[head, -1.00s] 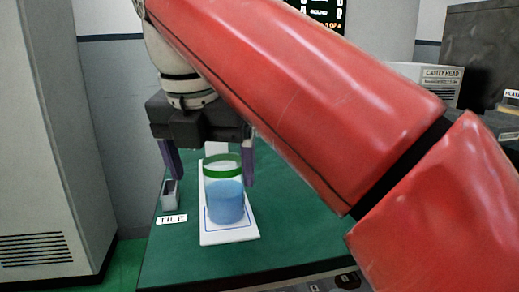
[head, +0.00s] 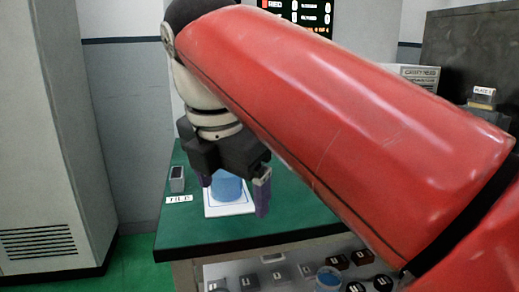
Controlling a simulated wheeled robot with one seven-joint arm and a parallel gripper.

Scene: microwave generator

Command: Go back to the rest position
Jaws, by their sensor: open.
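My gripper (head: 232,196) is open, its two purple fingers pointing down. It hangs in front of a clear beaker of blue liquid (head: 227,187), and the gripper body hides the beaker's upper part. The beaker stands on a white tile (head: 215,211) with a blue outline on the green table. The fingers look apart from the beaker, though the depth between them is hard to judge. My red arm crosses the picture from the upper middle to the lower right.
The green table (head: 262,233) has a small grey block (head: 177,178) and a label reading TILE (head: 179,199). A tall grey cabinet (head: 40,130) stands at left. A dark box (head: 470,65) is at right.

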